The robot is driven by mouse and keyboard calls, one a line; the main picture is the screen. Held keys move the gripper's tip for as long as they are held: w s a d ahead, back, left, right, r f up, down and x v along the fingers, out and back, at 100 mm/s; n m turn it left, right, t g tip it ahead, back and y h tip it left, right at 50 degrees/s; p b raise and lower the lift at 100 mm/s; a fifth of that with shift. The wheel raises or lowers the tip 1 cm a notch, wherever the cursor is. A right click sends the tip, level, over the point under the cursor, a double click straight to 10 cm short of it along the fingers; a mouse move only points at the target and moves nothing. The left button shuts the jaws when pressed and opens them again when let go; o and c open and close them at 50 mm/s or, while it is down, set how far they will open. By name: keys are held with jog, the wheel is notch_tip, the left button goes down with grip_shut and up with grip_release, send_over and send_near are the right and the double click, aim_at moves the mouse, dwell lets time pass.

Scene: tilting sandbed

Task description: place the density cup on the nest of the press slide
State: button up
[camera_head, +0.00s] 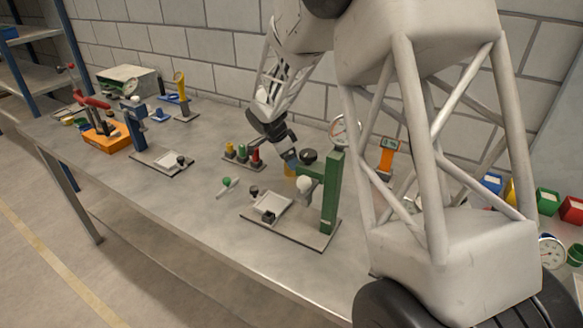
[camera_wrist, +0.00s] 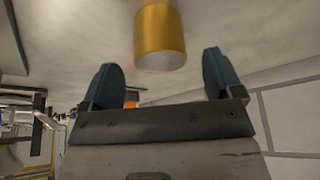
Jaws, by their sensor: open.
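A brass-coloured cylinder, which looks like the density cup, stands just beyond my fingertips in the wrist view (camera_wrist: 160,35). In the head view, the density cup (camera_head: 290,169) is partly hidden behind the press arm. My gripper (camera_head: 289,158) is low over the bench beside it. In the wrist view my gripper (camera_wrist: 159,68) is open and empty, with the cup ahead between the lines of its two blue fingers. The green press (camera_head: 330,190) stands on a flat base. A pale slide plate (camera_head: 268,204) lies on that base, left of the column; its nest is too small to make out.
A rack with green, yellow and red pieces (camera_head: 243,156) stands left of my gripper. A green-tipped tool (camera_head: 227,186) lies in front of it. A dial gauge (camera_head: 344,131) and an orange meter (camera_head: 388,155) stand behind the press.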

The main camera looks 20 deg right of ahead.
jog(key=shift+x, duration=1.6)
jog(key=shift+a, duration=0.1)
jog(key=shift+c, duration=0.2)
jog(key=c, duration=1.2)
jog(key=shift+r, duration=5)
